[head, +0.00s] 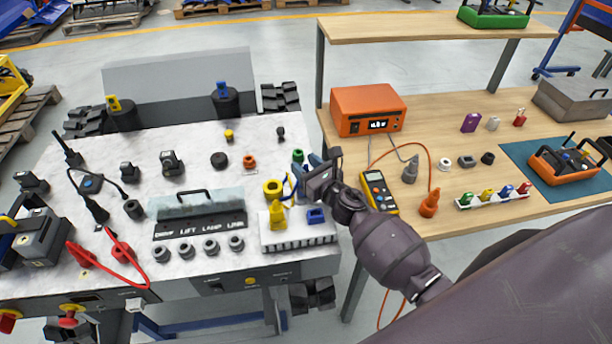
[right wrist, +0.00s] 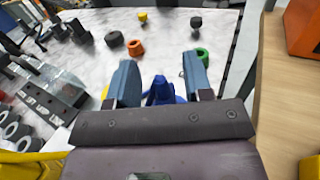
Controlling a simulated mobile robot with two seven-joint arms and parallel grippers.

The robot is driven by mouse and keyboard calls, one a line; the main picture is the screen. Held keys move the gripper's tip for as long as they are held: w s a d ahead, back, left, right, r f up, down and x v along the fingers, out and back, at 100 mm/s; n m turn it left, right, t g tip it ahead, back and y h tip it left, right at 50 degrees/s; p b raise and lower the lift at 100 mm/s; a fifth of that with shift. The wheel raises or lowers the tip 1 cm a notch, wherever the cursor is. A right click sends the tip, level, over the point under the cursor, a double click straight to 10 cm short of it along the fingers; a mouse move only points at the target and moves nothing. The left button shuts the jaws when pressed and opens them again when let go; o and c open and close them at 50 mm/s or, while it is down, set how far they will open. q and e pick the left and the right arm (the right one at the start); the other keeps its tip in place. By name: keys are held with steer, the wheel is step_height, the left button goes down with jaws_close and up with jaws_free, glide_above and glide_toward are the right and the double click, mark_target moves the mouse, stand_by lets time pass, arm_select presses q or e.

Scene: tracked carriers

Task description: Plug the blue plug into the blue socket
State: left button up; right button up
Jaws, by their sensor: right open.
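My right gripper (head: 306,164) is open above the right side of the white carrier top. In the right wrist view, its two blue-grey fingers (right wrist: 155,75) stand apart. A blue plug (right wrist: 158,91) with a narrow upright top and a wider round base shows between them, with gaps on both sides. In the head view only a small blue part of it (head: 292,186) shows, left of the gripper. A blue socket (head: 315,215) sits on a white block (head: 300,238) at the carrier's front right, below the gripper. My left gripper is not in view.
A yellow plug (head: 278,214) stands on the block beside the blue socket. A yellow ring (head: 273,188), orange ring (head: 249,162) and green ring (right wrist: 202,53) lie nearby. A handled panel (head: 195,215) stands to the left. The wooden bench (head: 470,215) is close on the right.

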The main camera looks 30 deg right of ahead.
jaws_close()
steer(key=shift+r, duration=0.1)
step_height(320, 180, up, 11)
steer(key=p, duration=0.6)
step_height(320, 180, up, 8)
steer(key=p, duration=0.2)
glide_above(306, 165)
steer(key=shift+r, duration=0.4)
